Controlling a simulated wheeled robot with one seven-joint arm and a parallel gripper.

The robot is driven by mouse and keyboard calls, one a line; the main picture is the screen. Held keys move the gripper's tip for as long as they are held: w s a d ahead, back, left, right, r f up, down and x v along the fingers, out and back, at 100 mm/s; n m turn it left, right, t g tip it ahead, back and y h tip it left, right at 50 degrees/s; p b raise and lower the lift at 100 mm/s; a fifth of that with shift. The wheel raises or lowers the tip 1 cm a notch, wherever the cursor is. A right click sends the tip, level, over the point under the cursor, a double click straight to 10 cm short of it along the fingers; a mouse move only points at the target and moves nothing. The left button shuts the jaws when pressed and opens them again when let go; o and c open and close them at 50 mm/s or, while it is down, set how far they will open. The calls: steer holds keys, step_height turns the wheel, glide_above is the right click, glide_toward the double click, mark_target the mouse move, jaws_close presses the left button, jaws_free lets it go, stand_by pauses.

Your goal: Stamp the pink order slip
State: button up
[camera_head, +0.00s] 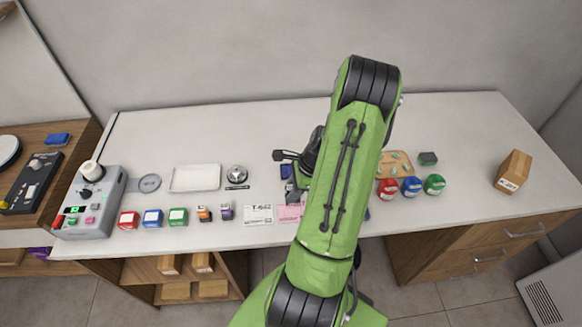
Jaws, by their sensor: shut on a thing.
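The pink order slip (289,213) lies flat near the counter's front edge. Its right part is hidden behind my green arm. My gripper (297,186) shows only in part, as dark pieces at the left side of the arm, above and behind the slip. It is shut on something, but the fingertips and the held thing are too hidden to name. A small blue thing (286,171) shows beside the gripper; I cannot tell what it is. I cannot see any stamp mark on the visible part of the slip.
A white slip marked T-6 (258,214) lies left of the pink one. Small red (129,220), blue (152,218) and green (178,217) boxes stand further left, near a grey machine (93,207). Round-topped containers (411,187) and a carton (513,171) stand right.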

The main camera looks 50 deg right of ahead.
steer(key=b, duration=0.6)
glide_above(293, 212)
steer(key=shift+w+f, duration=0.15)
steer(key=shift+f, duration=3.15)
steer(key=shift+r, duration=0.1)
steer(key=shift+f, duration=0.55)
step_height(293, 212, up, 7)
steer(key=p, duration=0.6)
steer(key=shift+r, duration=0.15)
